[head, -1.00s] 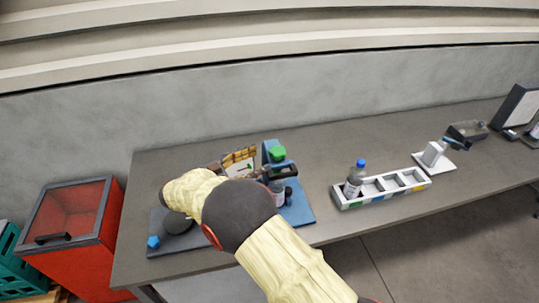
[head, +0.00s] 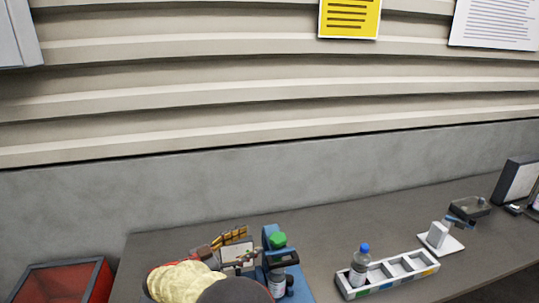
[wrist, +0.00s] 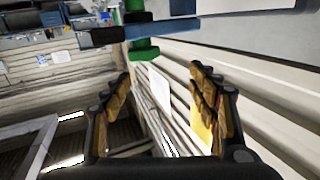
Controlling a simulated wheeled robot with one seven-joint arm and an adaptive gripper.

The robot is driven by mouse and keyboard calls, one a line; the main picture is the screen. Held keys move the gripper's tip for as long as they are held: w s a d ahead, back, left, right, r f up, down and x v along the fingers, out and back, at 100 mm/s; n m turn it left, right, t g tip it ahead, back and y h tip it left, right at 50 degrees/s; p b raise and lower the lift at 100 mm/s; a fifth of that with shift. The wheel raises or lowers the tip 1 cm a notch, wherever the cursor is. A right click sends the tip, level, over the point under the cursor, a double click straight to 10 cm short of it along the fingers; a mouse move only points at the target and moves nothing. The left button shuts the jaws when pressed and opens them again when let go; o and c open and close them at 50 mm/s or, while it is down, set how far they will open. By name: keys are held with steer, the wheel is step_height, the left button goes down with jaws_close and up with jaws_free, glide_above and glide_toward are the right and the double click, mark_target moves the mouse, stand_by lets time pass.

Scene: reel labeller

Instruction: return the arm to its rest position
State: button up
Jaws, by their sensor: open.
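My gripper (wrist: 160,74) is open in the wrist view, its two orange-padded fingers wide apart with nothing between them. In the head view my gripper (head: 222,243) is partly hidden by my own arm, just left of the blue labeller (head: 271,237). The labeller has a green knob (head: 278,240) on top, and a labelled bottle (head: 278,283) stands at its front. My gripper is clear of that bottle. Blue and green parts (wrist: 140,35) show beyond the fingers at the top of the wrist view.
A white divided tray (head: 405,268) holds a blue-capped bottle (head: 360,266) at its left end. A white stand (head: 440,238) and a dark box (head: 470,208) are farther right. A red bin (head: 62,283) is left of the bench. Bare bench (head: 335,228) lies behind the tray.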

steer(key=w+d+r+n+t+y, duration=0.25)
steer(key=w+r+y, duration=0.2)
steer(key=r, duration=0.25)
steer(key=w+d+r+n+t+y, duration=0.1)
steer(key=w+d+r+t+y, duration=0.2)
steer(key=w+r, duration=0.4)
steer(key=s+d+r+n+y+b, duration=0.25)
steer(key=s+r+n+y, duration=0.25)
steer(key=s+r+y, duration=0.3)
steer(key=s+d+f+g, duration=0.3)
steer(key=s+d+f, duration=0.3)
steer(key=s, duration=0.6)
steer(key=s+d+f+n+g+h, duration=0.1)
steer(key=s+d+f+g, duration=0.3)
steer(key=s, duration=0.9)
steer(key=s+d+f+n+g, duration=0.1)
steer(key=s+d+f+g, duration=0.3)
steer(key=s+d+f, duration=0.4)
steer(key=s+d+b, duration=0.1)
steer(key=s+d, duration=0.1)
steer(key=s, duration=0.3)
steer(key=shift+d, duration=0.2)
steer(key=shift+n+h, duration=0.25)
steer(key=shift+c, duration=0.5)
